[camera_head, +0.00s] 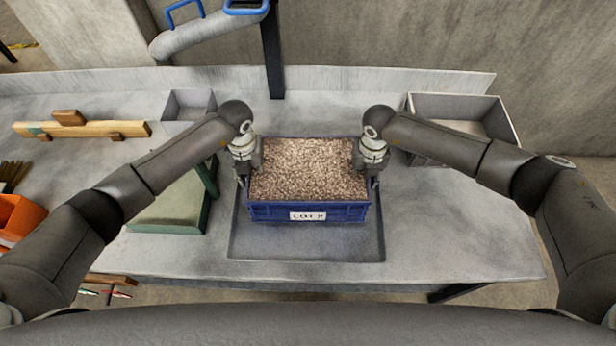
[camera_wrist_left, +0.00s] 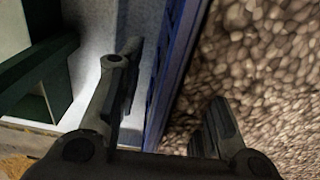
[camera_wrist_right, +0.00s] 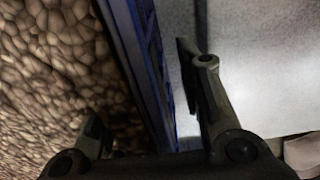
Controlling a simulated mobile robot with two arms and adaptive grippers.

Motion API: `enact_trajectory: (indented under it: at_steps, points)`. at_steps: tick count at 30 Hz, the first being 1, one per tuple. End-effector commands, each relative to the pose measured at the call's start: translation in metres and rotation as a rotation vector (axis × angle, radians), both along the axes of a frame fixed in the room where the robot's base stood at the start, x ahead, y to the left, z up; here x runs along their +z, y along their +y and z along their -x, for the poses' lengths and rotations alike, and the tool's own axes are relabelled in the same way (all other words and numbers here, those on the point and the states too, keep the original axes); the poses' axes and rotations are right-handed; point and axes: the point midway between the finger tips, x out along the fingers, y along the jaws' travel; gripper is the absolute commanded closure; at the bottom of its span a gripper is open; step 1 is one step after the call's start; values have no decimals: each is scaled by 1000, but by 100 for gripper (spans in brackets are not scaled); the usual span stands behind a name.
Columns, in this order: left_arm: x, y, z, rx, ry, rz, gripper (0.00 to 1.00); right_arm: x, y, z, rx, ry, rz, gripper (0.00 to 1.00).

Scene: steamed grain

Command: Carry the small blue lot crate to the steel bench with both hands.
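The blue lot crate (camera_head: 270,211) is filled with grain (camera_head: 308,168) and has a white label on its front. It sits in a shallow tray-like recess of the steel bench (camera_head: 455,235). My left gripper (camera_head: 243,177) is at the crate's left side; in the left wrist view its fingers (camera_wrist_left: 165,110) stand apart, one outside the blue wall (camera_wrist_left: 178,70) and one over the grain. My right gripper (camera_head: 374,180) is at the right side; in the right wrist view its fingers (camera_wrist_right: 150,110) likewise straddle the wall (camera_wrist_right: 145,60), apart from it. The fingertips' lower ends are partly hidden.
A green-framed scale-like platform (camera_head: 165,213) stands left of the crate. Grey bins stand behind, left (camera_head: 186,104) and right (camera_head: 460,107). A wooden piece (camera_head: 85,128) and an orange bin (camera_head: 18,218) are further left. The bench front right is clear.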

Motion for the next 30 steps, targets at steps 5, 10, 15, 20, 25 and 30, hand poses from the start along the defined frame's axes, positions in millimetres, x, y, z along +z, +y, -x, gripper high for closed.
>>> enact_trajectory:
  at_steps: [5, 10, 15, 20, 25, 30]
  points:
    - [0, 0, 0, 0, 0, 0, 67, 0, 0, 0, 0, 0, 0, 67]
    - [0, 0, 0, 0, 0, 0, 89, 0, 0, 0, 0, 0, 0, 89]
    - [0, 0, 0, 0, 0, 0, 100, 0, 0, 0, 0, 0, 0, 100]
    - [0, 0, 0, 0, 0, 1, 100, 1, 0, 0, 0, 0, 0, 100]
    - [0, 0, 0, 0, 0, 1, 100, 1, 0, 0, 0, 0, 0, 100]
    - [1, 0, 0, 0, 0, 1, 100, 1, 0, 0, 0, 0, 0, 100]
